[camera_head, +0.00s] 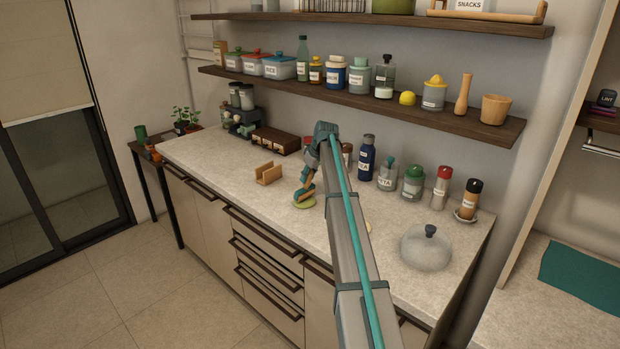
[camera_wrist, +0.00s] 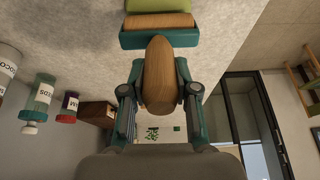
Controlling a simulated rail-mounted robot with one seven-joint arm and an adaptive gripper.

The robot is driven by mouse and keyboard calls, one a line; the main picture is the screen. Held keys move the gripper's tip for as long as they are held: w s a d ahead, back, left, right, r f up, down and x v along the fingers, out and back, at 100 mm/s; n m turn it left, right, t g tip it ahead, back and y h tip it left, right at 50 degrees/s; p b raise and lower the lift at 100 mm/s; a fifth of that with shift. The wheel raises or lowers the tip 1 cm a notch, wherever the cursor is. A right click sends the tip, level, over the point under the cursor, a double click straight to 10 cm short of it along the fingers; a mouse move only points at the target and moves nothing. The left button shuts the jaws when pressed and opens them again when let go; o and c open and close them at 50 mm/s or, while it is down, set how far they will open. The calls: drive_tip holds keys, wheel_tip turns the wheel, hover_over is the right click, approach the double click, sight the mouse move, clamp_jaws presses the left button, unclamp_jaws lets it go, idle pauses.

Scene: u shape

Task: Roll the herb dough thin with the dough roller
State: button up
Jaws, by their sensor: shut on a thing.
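The dough roller (camera_wrist: 160,70) has a wooden handle, a teal bracket and a wooden roller. My gripper (camera_wrist: 160,88) is shut on its handle, one finger on each side. In the head view my gripper (camera_head: 306,184) points down at the counter, over the herb dough. The herb dough (camera_head: 304,204) is a flat green round on the counter. It also shows as a green strip (camera_wrist: 160,4) at the top edge of the wrist view, right beside the roller. The roller is at the dough, but I cannot tell if it presses on it.
A wooden holder (camera_head: 269,174) stands left of the dough. A dark blue bottle (camera_head: 366,158) and several jars line the back of the counter. A clear dome with a dark knob (camera_head: 426,250) stands at right. Two shelves hang above. The counter front left of the dough is clear.

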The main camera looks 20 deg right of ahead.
drive_tip(key=shift+w+a, duration=0.25)
drive_tip(key=shift+w, duration=0.4)
drive_tip(key=shift+w+a, duration=0.2)
drive_tip(key=shift+w, duration=0.4)
drive_tip(key=shift+s+d, duration=0.25)
drive_tip(key=shift+s, duration=0.35)
drive_tip(key=shift+s+d, duration=0.2)
drive_tip(key=shift+s, duration=0.4)
drive_tip(key=shift+w+a, duration=0.25)
drive_tip(key=shift+w, duration=0.35)
drive_tip(key=shift+w+a, duration=0.2)
drive_tip(key=shift+w, duration=0.4)
drive_tip(key=shift+s+d, duration=0.25)
drive_tip(key=shift+s, duration=0.4)
drive_tip(key=shift+s+d, duration=0.2)
drive_tip(key=shift+s, duration=0.4)
drive_tip(key=shift+w+a, duration=0.25)
drive_tip(key=shift+w, duration=0.35)
drive_tip(key=shift+w+a, duration=0.2)
drive_tip(key=shift+w, duration=0.4)
drive_tip(key=s+d, duration=0.2)
drive_tip(key=s, duration=0.3)
drive_tip(key=shift+s+f, duration=0.25)
drive_tip(key=shift+s, duration=0.05)
